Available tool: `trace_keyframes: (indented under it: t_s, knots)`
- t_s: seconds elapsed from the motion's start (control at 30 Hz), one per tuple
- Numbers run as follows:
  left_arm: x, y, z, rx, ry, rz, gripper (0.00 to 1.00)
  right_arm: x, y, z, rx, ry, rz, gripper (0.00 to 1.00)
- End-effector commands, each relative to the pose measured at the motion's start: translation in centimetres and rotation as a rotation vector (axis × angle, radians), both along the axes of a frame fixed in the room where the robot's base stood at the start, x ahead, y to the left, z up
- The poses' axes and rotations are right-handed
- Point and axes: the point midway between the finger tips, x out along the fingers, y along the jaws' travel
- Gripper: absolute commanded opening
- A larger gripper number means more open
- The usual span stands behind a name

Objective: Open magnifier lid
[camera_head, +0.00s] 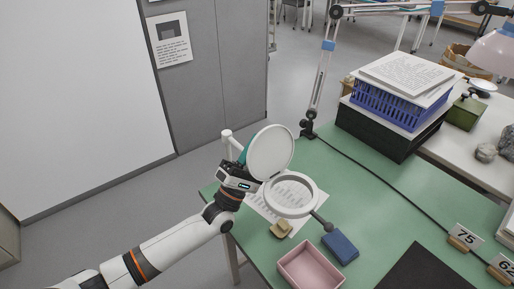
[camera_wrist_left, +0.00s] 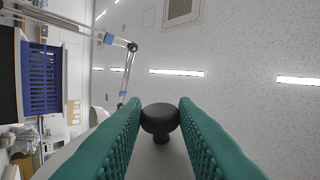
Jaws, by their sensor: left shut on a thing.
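The magnifier's round white lid (camera_head: 271,152) stands steeply tilted up from the far left edge of the ring-shaped magnifier (camera_head: 290,196), so the ring's round opening is uncovered. My left gripper (camera_head: 243,153) is behind the left side of the lid. In the left wrist view its teal fingers are shut on a dark round knob (camera_wrist_left: 160,118) on the lid. In the head view the knob is hidden by the lid and the gripper. My right gripper is not in view.
A printed sheet (camera_head: 312,187) lies under the magnifier on the green table. A pink tray (camera_head: 310,265), a blue block (camera_head: 340,247) and a small tan block (camera_head: 281,229) are near it. A lamp arm (camera_head: 322,75) and a blue basket (camera_head: 398,103) stand farther back.

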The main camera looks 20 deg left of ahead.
Motion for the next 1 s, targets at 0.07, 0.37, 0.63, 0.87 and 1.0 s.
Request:
trace_keyframes:
  t_s: [0.07,0.37,0.63,0.87,1.0]
  knots:
    - [0.0,0.0,-0.5,0.008,0.011,0.002,0.0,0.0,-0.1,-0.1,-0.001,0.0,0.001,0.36]
    - [0.0,0.0,-0.4,0.005,0.006,0.001,0.49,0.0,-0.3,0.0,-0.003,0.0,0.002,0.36]
    - [-0.4,0.2,-0.9,0.004,0.006,0.0,0.49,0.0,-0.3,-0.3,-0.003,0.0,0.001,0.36]
    - [-3.1,1.5,-4.1,0.005,0.008,0.001,0.49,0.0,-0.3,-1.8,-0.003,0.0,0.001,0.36]
    - [-5.1,2.5,-6.2,0.006,0.008,0.001,0.49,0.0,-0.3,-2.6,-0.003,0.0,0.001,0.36]
